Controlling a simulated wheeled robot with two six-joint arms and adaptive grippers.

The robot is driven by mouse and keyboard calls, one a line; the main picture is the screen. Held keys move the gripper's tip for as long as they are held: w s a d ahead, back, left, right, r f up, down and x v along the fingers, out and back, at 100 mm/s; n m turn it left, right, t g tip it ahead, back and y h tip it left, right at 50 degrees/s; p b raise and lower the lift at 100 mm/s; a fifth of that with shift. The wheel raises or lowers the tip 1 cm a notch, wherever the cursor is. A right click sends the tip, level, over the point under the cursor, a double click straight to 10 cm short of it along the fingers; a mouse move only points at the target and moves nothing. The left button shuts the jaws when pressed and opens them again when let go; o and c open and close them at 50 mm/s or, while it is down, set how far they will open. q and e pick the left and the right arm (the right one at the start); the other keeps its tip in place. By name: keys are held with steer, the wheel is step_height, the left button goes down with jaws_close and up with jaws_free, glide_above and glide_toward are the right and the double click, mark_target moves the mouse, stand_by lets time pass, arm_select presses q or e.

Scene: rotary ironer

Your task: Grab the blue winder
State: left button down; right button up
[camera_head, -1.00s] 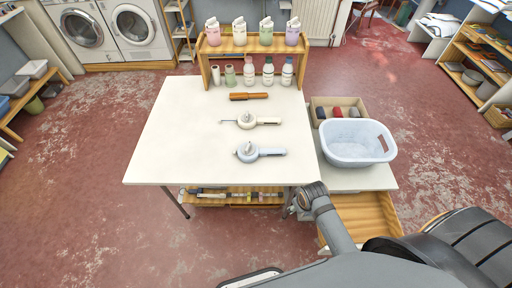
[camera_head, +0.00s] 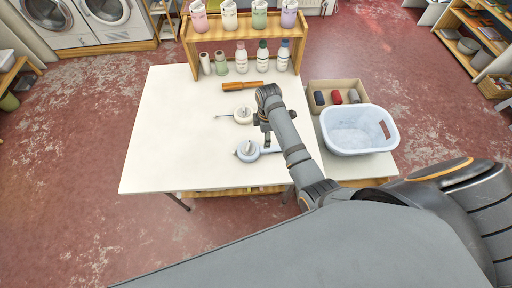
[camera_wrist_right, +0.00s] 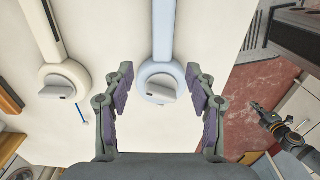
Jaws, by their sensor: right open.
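The blue winder (camera_head: 248,151) lies on the white table (camera_head: 160,140), with its round body at the left and its handle running right, partly behind my right arm. My right gripper (camera_head: 266,140) is over it. In the right wrist view, the open fingers of the right gripper (camera_wrist_right: 160,88) stand on either side of the blue winder's body (camera_wrist_right: 158,84), with gaps on both sides. The cream winder (camera_head: 242,115) lies just behind the blue one. What looks like my left gripper (camera_wrist_right: 260,112) shows small in the right wrist view; its jaws are unclear.
A wooden tool (camera_head: 242,86) lies behind the cream winder. A wooden rack (camera_head: 238,50) with bottles and cones stands at the back edge. A pale blue basket (camera_head: 352,143) and a box with small rolls (camera_head: 337,87) stand at right. The table's left half is clear.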

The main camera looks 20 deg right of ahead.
mark_target(263, 150)
steer(key=f, duration=0.2)
steer(key=shift+s+f, duration=0.25)
steer(key=shift+f, duration=0.1)
steer(key=shift+w+f, duration=0.15)
steer(key=shift+f, duration=0.2)
steer(key=shift+w+f, duration=0.15)
steer(key=f, duration=0.4)
steer(key=shift+s+a+f+p, duration=0.15)
steer(key=shift+s+p, duration=0.15)
steer(key=shift+p, duration=0.1)
steer(key=shift+f, duration=0.4)
arm_select(q)
steer(key=shift+s+r, duration=0.2)
steer(key=shift+r, duration=0.2)
arm_select(e)
jaws_close()
steer(key=shift+r, duration=0.15)
